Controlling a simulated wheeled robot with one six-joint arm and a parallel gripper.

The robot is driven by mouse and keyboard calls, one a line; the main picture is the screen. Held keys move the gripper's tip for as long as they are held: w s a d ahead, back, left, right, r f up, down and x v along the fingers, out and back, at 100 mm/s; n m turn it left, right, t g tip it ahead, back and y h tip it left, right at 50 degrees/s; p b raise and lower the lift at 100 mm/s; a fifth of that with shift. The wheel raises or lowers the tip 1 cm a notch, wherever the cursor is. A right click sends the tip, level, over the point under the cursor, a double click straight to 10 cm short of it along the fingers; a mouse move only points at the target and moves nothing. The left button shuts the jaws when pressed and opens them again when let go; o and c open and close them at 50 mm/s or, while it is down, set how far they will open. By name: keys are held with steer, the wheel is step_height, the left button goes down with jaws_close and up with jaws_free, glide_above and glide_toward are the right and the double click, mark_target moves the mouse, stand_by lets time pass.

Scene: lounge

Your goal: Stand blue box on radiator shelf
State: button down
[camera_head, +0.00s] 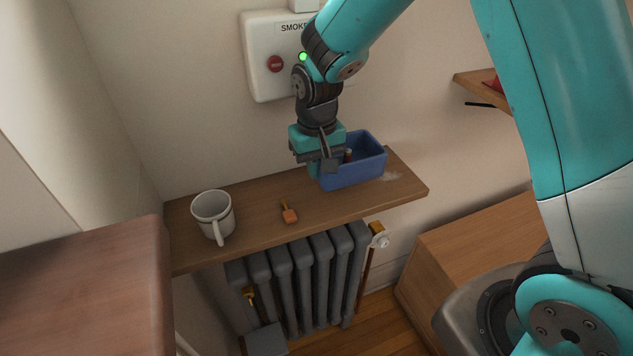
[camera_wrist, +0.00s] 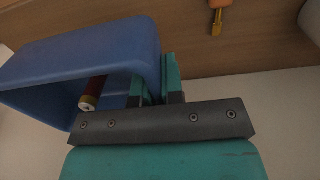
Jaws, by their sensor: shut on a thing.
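The blue box (camera_head: 358,168) is an open-topped container at the right part of the wooden radiator shelf (camera_head: 255,222). It looks upright, on the shelf or just above it; I cannot tell if its base touches. My gripper (camera_head: 322,168) is shut on the box's left wall. In the wrist view the wall of the blue box (camera_wrist: 95,50) runs into the space between the two teal fingers of my gripper (camera_wrist: 158,78). A red cylinder with a pale end (camera_wrist: 93,92) lies inside the box.
A white mug (camera_head: 213,215) stands at the shelf's left end. A small orange-handled item (camera_head: 289,214) lies mid-shelf. A white wall unit (camera_head: 268,60) with a red button is behind my arm. The grey radiator (camera_head: 305,270) is below. A pale smudge (camera_head: 391,176) marks the shelf's right end.

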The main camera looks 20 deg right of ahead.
mark_target(316, 197)
steer(key=shift+w+f+p, duration=0.2)
steer(key=shift+f+p, duration=0.5)
steer(key=shift+f, duration=2.1)
steer(key=shift+f, duration=0.1)
steer(key=c, duration=1.2)
jaws_free()
steer(key=shift+c, duration=0.2)
step_height(316, 197, up, 8)
steer(key=shift+f+b, duration=0.25)
steer(key=shift+b, duration=0.25)
steer(key=s+a+r+n+y, duration=0.2)
steer(key=s+r, duration=0.5)
steer(key=s, duration=0.5)
steer(key=s+a+r+n+y, duration=0.2)
steer(key=s+r+n, duration=0.3)
steer(key=s+r, duration=0.3)
steer(key=s, duration=0.4)
steer(key=shift+a, duration=0.25)
